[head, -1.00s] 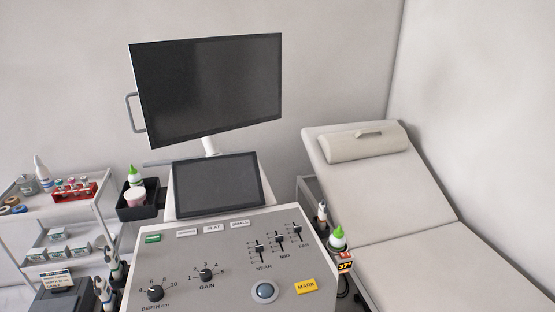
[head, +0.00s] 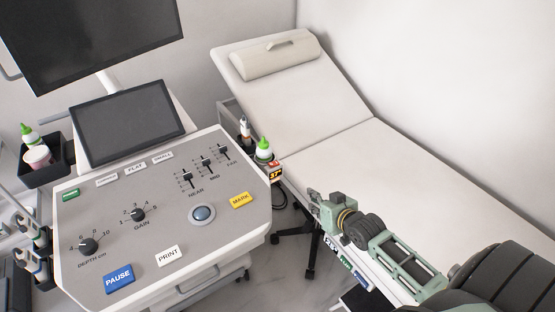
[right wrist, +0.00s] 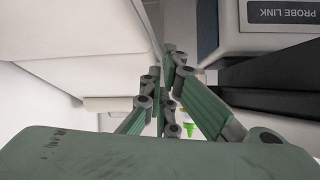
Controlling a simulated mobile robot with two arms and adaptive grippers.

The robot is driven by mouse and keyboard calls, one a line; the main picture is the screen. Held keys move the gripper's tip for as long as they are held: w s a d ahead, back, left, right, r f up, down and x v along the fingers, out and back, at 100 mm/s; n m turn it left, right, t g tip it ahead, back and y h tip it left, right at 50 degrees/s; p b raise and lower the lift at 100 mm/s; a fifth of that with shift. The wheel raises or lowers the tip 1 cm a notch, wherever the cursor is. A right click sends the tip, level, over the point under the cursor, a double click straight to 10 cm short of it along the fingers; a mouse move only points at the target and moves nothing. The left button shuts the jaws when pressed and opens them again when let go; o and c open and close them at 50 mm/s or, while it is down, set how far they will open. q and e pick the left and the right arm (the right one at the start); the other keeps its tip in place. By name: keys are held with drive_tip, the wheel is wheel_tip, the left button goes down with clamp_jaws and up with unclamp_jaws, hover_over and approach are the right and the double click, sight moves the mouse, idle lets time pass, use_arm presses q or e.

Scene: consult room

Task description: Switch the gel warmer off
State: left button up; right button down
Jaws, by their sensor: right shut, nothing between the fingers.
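The gel warmer (head: 276,175) is a small dark box with a lit yellow-orange number display. It is mounted at the right side of the ultrasound console, beside the couch. A small red patch shows above the display; I cannot tell its switch position. A gel bottle with a green cap (head: 263,145) stands in it. My right gripper (head: 314,196) is right of and slightly below the warmer in the head view, apart from it and over the couch edge. It is shut and empty. The right wrist view shows its closed fingers (right wrist: 170,50) and a green cap (right wrist: 190,128) partly behind them. My left gripper is out of view.
The console panel (head: 180,240) with knobs, sliders and buttons fills the left. The couch (head: 360,160) lies behind and right. Another small bottle (head: 245,127) stands beside the green-capped one. A dark cable (head: 280,200) hangs below the warmer. A monitor (head: 90,40) rises at upper left.

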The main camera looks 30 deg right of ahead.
drive_tip(key=w+a+r+t+y, duration=0.1)
drive_tip(key=a+r, duration=0.1)
drive_tip(key=r, duration=0.6)
drive_tip(key=w+a+r+n+t+y, duration=0.1)
drive_tip(key=w+a+r, duration=0.1)
drive_tip(key=r, duration=0.7)
drive_tip(key=shift+w+t+b, duration=0.2)
drive_tip(key=shift+t+b, duration=0.15)
drive_tip(key=shift+t, duration=0.05)
drive_tip(key=shift+w, duration=0.1)
drive_tip(key=p, duration=0.1)
approach(267, 151)
drive_tip(key=w+r, duration=0.3)
drive_tip(key=r, duration=0.1)
drive_tip(key=f, duration=0.1)
drive_tip(key=w+f, duration=0.1)
drive_tip(key=f, duration=0.1)
drive_tip(key=shift+a+f+p, duration=0.1)
drive_tip(key=shift+f+p, duration=0.2)
drive_tip(key=shift+p, duration=0.05)
drive_tip(key=shift+a+f, duration=0.15)
drive_tip(key=shift+f, duration=0.45)
